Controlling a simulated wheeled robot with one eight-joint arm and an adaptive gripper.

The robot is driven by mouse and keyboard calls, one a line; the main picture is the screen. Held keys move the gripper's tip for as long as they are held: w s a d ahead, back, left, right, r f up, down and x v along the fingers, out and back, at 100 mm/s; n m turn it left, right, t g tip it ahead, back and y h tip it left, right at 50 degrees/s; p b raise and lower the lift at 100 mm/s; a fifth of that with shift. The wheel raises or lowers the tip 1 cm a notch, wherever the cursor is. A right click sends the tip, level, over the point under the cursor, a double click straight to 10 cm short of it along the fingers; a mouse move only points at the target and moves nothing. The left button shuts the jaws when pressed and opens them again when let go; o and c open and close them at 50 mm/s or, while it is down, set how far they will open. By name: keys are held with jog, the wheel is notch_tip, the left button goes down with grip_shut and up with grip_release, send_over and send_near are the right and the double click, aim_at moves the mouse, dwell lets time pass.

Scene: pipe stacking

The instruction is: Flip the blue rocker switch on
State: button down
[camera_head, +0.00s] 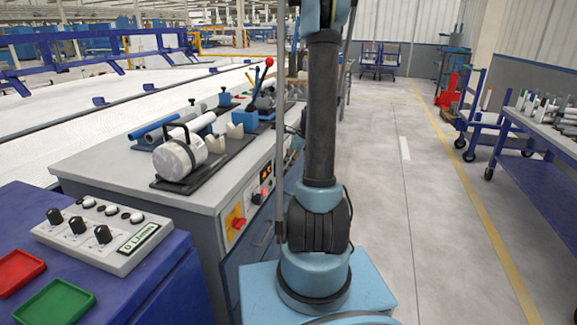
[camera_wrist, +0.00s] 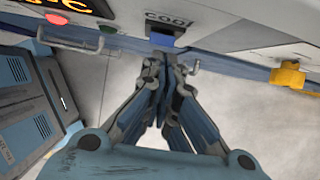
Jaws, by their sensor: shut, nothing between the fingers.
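The blue rocker switch (camera_wrist: 162,40) shows in the wrist view at the top centre, on the light grey machine panel under a "COOL" label. My gripper (camera_wrist: 166,68) is shut and empty, its fingertips just below the switch in that picture. I cannot tell whether the fingertips touch it, nor which way the rocker is tipped. In the head view my arm stands in front of the machine's front panel (camera_head: 262,222), and I make out neither the switch nor the gripper there.
The panel also bears an orange display (camera_head: 266,172), a red light (camera_wrist: 57,19), a metal handle (camera_wrist: 70,40) and a yellow switch housing (camera_wrist: 287,76). A blue cabinet (camera_head: 165,290) with a control box (camera_head: 105,236) stands at left.

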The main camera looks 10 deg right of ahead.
jog(key=shift+a, duration=0.1)
jog(key=shift+w+a+r+g+h, duration=0.35)
jog(key=shift+a+r+g+h, duration=0.1)
jog(key=shift+h, duration=0.25)
jog(key=shift+r, duration=0.75)
